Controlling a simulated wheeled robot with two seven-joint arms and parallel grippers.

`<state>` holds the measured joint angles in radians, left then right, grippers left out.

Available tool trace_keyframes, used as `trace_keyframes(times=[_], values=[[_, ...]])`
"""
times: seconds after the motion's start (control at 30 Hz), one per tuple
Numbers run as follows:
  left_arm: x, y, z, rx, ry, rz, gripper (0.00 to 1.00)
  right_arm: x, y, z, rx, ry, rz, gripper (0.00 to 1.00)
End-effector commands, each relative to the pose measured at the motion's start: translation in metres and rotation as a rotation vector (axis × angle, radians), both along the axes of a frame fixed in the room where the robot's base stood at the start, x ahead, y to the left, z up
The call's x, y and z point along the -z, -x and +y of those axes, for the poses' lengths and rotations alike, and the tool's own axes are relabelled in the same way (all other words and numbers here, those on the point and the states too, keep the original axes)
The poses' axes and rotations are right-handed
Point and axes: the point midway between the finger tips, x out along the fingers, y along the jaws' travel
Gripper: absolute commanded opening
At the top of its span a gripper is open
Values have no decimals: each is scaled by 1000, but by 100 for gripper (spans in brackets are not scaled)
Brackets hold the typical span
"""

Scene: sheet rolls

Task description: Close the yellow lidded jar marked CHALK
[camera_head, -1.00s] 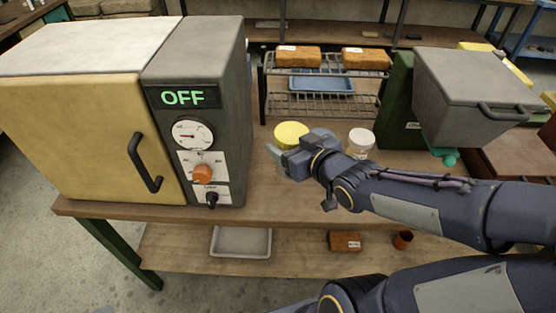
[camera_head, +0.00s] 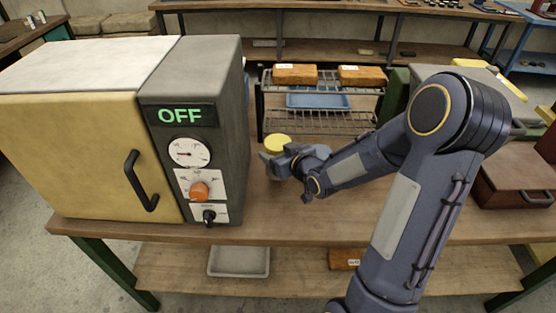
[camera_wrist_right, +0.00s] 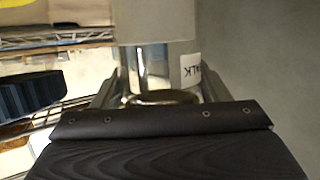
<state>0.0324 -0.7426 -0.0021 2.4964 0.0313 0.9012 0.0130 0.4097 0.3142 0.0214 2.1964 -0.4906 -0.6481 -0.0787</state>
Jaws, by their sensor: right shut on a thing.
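The yellow lid (camera_head: 277,142) of the jar shows on the bench, right of the oven. My right gripper (camera_head: 270,164) is just below and in front of the lid and hides most of the jar there. My right gripper (camera_wrist_right: 155,97) is shut on the jar around a shiny lower part in that picture. I cannot tell whether the lid is fully seated. My left gripper is not in view.
The oven (camera_head: 208,110), reading OFF, stands close on the left. A wire rack (camera_head: 320,120) with brown bricks (camera_head: 295,74) and a blue tray (camera_head: 318,100) is behind. My right arm covers the bench on the right. The bench front (camera_head: 262,218) is clear.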

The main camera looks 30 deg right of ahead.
Motion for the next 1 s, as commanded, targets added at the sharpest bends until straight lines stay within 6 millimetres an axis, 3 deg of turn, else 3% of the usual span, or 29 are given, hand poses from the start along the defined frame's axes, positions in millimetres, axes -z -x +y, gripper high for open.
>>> trace_keyframes(times=[0.27,0.6,1.0], values=[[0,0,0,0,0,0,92,0,-1,0,0,1,-3,0],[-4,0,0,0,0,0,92,36,-5,-2,0,0,-1,0],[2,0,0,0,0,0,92,40,-5,-2,0,1,-4,0]])
